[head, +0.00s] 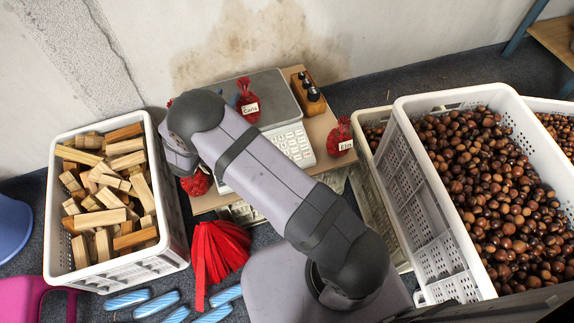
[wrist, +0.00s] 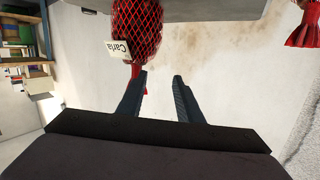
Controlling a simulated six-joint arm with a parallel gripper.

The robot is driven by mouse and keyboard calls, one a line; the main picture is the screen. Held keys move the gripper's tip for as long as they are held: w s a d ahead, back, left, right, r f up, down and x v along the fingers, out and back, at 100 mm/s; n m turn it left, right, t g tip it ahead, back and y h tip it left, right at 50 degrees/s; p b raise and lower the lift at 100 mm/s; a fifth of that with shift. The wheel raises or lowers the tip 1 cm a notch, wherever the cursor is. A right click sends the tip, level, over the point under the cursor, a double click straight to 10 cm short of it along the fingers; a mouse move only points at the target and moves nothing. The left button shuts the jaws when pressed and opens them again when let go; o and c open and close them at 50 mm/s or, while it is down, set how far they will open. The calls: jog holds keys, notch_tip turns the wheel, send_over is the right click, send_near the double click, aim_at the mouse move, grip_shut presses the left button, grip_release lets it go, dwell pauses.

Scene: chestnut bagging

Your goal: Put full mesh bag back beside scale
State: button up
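A full red mesh bag with a white name tag (head: 247,100) rests on the scale's plate (head: 268,88). The same bag shows large in the wrist view (wrist: 140,28), its tag reading "Carla". My gripper (wrist: 161,78) is open, with empty space between its two dark fingers. The bag's gathered red end is close by the left finger; I cannot tell if they touch. In the head view my arm hides most of the gripper and part of the scale. A second tagged red bag (head: 340,138) sits right of the scale on the board.
Another red bag (head: 196,182) is partly hidden left of the scale. A dark-topped wooden block (head: 308,92) stands behind right. A crate of wood pieces (head: 52,215) is left, a chestnut crate (head: 412,170) right. Empty red nets (head: 217,252) lie in front.

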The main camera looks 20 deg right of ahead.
jog(key=s+d+r+n+g+y, duration=0.1)
jog(key=s+n+g+y, duration=0.2)
jog(key=s, duration=0.7)
jog(key=s+d+r+n+g+y, duration=0.2)
jog(key=s+n+g+y, duration=0.2)
jog(key=s, duration=0.7)
jog(key=g+y, duration=0.2)
jog(key=y, duration=0.1)
jog(key=shift+y, duration=0.3)
jog(key=shift+o, duration=0.4)
jog(key=s+d+g+h, duration=0.1)
jog(key=s+d+g, duration=0.3)
jog(key=s, duration=0.9)
jog(key=shift+s+d+r+n, duration=0.15)
jog(key=shift+d+n, duration=0.25)
jog(key=shift+d, duration=0.55)
